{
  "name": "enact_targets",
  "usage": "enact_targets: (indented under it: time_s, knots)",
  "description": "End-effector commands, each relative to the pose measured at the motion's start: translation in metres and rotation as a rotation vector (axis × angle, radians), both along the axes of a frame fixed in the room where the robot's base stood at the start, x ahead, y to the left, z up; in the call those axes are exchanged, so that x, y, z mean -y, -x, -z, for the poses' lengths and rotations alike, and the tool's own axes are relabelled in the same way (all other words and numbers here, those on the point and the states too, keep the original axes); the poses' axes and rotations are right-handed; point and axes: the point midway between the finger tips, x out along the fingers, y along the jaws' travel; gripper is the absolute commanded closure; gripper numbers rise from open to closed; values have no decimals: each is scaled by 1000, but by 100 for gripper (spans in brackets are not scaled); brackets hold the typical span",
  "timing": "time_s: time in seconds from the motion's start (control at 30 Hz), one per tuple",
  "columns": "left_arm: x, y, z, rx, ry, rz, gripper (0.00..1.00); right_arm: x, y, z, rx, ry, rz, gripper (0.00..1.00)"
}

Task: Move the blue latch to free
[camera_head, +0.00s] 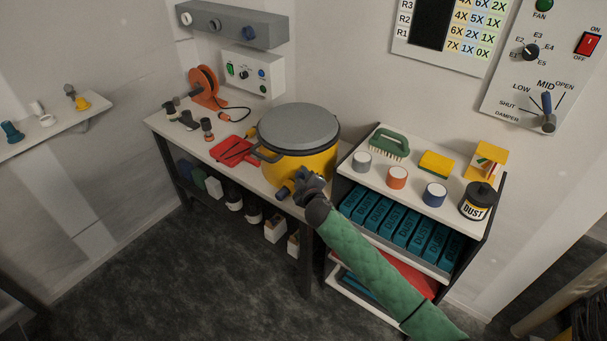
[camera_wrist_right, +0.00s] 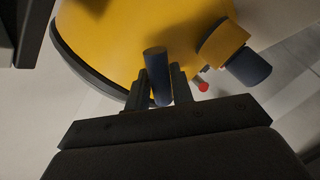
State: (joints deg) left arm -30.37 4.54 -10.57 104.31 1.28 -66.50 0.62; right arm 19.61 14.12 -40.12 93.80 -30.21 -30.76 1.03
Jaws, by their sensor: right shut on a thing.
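The blue latch (camera_wrist_right: 156,64) is a short dark blue cylinder at the side of the yellow drum in the right wrist view. My right gripper (camera_wrist_right: 158,88) is shut on it, with one finger on each side. In the head view my right gripper (camera_head: 306,184) is at the front right side of the yellow drum (camera_head: 288,166), and it hides the latch there. The drum has a grey lid (camera_head: 298,124) and stands on the bench. My left gripper is not in view.
A yellow port with a dark blue end (camera_wrist_right: 234,54) sticks out of the drum beside my right gripper, with a small red tip (camera_wrist_right: 203,87) near it. A shelf unit (camera_head: 343,164) with cups, a brush and teal boxes stands right of the drum. A red tray (camera_head: 226,153) lies left.

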Motion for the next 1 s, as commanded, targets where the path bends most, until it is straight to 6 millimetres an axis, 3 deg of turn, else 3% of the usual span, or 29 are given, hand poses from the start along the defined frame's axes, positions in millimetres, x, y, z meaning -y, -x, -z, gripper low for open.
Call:
enact_targets:
  time_s: [0.03, 0.3, 0.5, 1.0]
  knots:
    - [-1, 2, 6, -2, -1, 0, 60, -4, 4, 8, -8, 25, -4, 100]
    - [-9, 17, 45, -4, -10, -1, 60, -5, 5, 10, 23, 225, -4, 100]
    - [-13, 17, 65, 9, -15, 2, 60, -4, 4, 13, 49, 395, -3, 100]
    - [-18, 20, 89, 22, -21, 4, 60, -1, 2, 17, 89, 637, 2, 100]
